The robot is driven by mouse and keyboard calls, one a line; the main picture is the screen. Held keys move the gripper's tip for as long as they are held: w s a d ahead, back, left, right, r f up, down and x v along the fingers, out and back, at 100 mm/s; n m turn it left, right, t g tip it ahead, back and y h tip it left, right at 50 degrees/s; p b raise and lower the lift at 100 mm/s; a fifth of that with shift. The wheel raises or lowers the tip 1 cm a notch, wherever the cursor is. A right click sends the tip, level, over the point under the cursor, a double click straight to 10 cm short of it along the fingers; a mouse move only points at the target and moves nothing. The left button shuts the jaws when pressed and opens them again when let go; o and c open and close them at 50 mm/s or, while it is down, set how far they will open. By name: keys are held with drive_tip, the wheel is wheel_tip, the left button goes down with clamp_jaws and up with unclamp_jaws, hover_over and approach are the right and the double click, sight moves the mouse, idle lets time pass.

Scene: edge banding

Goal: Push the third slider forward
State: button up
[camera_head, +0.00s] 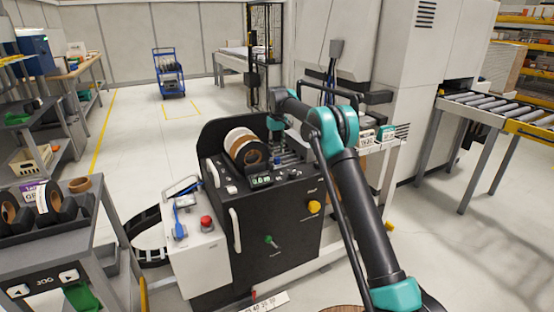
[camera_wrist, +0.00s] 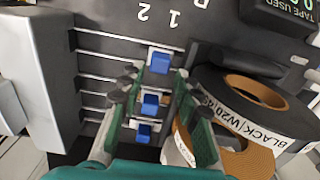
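In the wrist view, three blue slider knobs show on the slotted panel (camera_wrist: 105,57): one nearest the printed numbers (camera_wrist: 160,62), a middle one (camera_wrist: 150,103), and one nearest the gripper's base (camera_wrist: 144,132). I cannot tell for sure which is the third. My gripper (camera_wrist: 154,82) is open, its green fingers with dark pads to the left and right of the knobs. Nothing is visibly held; contact with a knob is unclear. In the head view, my gripper (camera_head: 277,128) is over the top of the black machine (camera_head: 285,228), and the knobs are mostly hidden.
Tape rolls, one black (camera_wrist: 255,105) and one brown (camera_wrist: 248,160), stand close to the right finger. A display (camera_wrist: 290,12) is at the upper right. A grey housing (camera_wrist: 30,75) lies left of the panel. A red button (camera_head: 207,222) sits on the white side box.

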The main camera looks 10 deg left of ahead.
sight(277, 157)
drive_tip(key=shift+f, duration=2.55)
drive_tip(key=shift+c, duration=0.6)
clamp_jaws()
